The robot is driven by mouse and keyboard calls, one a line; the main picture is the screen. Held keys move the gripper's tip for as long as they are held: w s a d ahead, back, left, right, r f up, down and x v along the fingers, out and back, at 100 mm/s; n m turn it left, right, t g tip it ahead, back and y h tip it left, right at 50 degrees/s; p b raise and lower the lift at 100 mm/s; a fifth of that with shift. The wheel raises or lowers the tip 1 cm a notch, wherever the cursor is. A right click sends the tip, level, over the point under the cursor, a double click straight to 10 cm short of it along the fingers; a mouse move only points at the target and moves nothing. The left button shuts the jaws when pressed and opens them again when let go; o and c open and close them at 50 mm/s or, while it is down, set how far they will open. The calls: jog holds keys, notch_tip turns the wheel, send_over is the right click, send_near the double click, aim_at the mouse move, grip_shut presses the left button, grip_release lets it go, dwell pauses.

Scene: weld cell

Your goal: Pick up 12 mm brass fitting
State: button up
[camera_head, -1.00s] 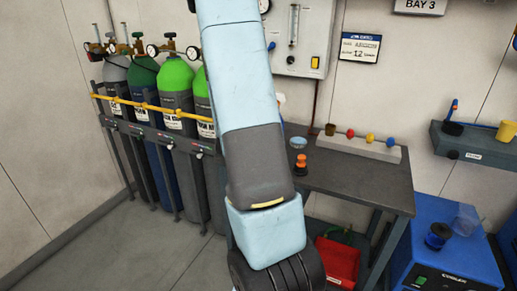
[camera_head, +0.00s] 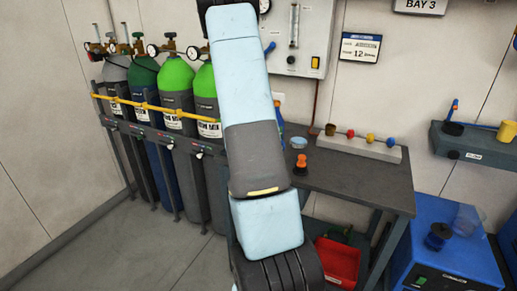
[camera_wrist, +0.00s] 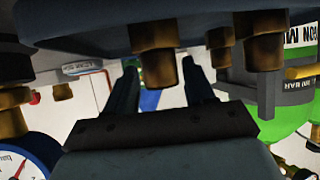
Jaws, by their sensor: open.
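In the wrist view my gripper (camera_wrist: 161,66) is open, its two dark fingers apart with nothing clearly held between them. Several brass stubs show at the top of that view along a dark body (camera_wrist: 90,22). One thick brass stub (camera_wrist: 155,62) appears in line with the gap between the fingers. A narrower brass stub (camera_wrist: 219,48) and another thick one (camera_wrist: 262,50) are to its right. I cannot tell which is the 12 mm fitting, or how far the fingers are from them. In the head view my gripper is hidden.
Gas cylinders (camera_head: 175,100) stand behind a yellow rail at left. A dark bench (camera_head: 350,180) at right holds an orange-topped item (camera_head: 301,163) and a pale strip with coloured knobs (camera_head: 345,143). A gauge (camera_wrist: 22,165) and a green cylinder (camera_wrist: 290,130) are close in the wrist view.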

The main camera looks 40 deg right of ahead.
jog(key=shift+c, duration=0.3)
grip_shut()
jog(key=shift+r, duration=0.15)
